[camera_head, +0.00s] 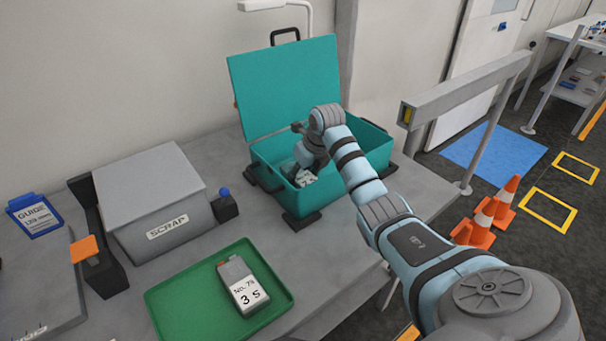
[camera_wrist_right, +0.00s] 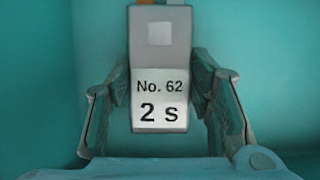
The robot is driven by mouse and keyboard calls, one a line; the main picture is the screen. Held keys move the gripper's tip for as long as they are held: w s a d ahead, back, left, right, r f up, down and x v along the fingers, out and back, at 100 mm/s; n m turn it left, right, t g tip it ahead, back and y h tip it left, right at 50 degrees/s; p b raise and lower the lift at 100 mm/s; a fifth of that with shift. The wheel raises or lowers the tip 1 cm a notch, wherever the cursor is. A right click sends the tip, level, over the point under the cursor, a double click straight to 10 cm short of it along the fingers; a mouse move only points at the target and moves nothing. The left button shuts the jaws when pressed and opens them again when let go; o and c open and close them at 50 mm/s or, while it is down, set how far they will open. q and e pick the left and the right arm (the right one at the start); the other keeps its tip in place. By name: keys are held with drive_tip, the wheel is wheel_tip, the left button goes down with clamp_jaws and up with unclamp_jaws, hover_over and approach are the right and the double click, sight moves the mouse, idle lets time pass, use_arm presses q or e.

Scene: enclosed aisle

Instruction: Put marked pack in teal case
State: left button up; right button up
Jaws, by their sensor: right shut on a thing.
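The teal case (camera_head: 322,203) stands open on the grey bench with its lid (camera_head: 288,85) raised at the back. My right gripper (camera_head: 303,172) reaches down inside the case. In the right wrist view my right gripper (camera_wrist_right: 165,108) is shut on a grey pack (camera_wrist_right: 160,60) with a white label reading "No. 62" and "2 s". Teal surfaces surround this pack there. In the head view only a small pale part of it shows. A second pack (camera_head: 243,287), labelled "3 S", lies on the green tray (camera_head: 172,318). My left gripper is out of view.
A grey box marked SCRAP (camera_head: 150,190) stands left of the case. A blue-framed guide card (camera_head: 36,215) is at the far left. A grey rail (camera_head: 470,90) and orange cones (camera_head: 483,220) stand on the right. Bench space between tray and case is clear.

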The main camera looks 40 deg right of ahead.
drive_tip(key=o, duration=1.3)
drive_tip(key=p+v, duration=0.2)
drive_tip(key=v, duration=1)
drive_tip(key=shift+r, duration=0.1)
